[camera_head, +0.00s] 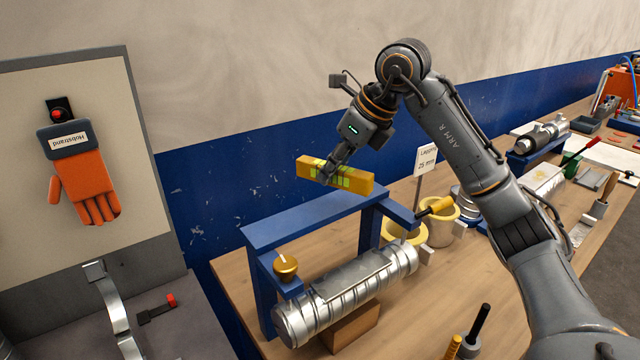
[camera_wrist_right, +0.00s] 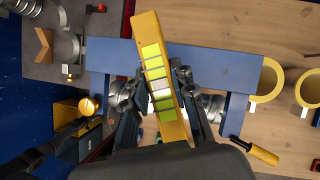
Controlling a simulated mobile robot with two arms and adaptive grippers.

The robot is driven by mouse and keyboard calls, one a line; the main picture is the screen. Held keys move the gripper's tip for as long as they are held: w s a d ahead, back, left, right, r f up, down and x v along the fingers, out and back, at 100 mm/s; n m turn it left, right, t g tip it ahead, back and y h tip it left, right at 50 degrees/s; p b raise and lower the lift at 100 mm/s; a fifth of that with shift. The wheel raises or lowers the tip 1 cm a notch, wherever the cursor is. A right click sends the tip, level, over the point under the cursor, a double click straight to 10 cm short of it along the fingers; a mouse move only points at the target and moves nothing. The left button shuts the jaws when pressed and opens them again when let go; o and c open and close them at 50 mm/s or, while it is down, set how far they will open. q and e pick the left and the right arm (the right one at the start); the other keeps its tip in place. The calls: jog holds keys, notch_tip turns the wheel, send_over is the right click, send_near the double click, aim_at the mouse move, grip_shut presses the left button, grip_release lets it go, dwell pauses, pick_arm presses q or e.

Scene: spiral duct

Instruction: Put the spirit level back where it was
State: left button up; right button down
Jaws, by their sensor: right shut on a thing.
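The spirit level (camera_head: 354,184) is a yellow-orange bar with bright green patches. My right gripper (camera_head: 326,175) is shut on it near its middle and holds it above the blue frame (camera_head: 300,222). In the right wrist view the level (camera_wrist_right: 146,36) lies between the two fingers (camera_wrist_right: 160,90), running crosswise over the blue top bar (camera_wrist_right: 222,62). I cannot tell how large the gap below it is. A silver spiral duct (camera_head: 345,293) lies under the frame. My left gripper is not in view.
A brass knob (camera_head: 286,266) sits at the frame's left end and a yellow-handled tool (camera_head: 436,206) at its right. Yellow rings (camera_head: 405,246) stand close behind. A board with an orange glove (camera_head: 84,190) is at left. Bare bench (camera_head: 420,300) shows in front.

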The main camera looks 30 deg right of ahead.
aim_at(313, 205)
jog(key=x, duration=0.2)
jog(key=p+x, duration=0.1)
jog(key=shift+w+f, duration=0.25)
jog(key=shift+w, duration=0.2)
jog(key=f, duration=0.1)
jog(key=f+p, duration=0.1)
jog(key=f, duration=0.1)
jog(key=shift+w+a+p, duration=0.25)
jog(key=shift+p, duration=0.15)
jog(key=shift+d+f, duration=0.1)
jog(key=shift+f, duration=0.15)
jog(key=shift+s, duration=0.1)
jog(key=shift+f, duration=0.15)
jog(key=c, duration=1.1)
grip_release()
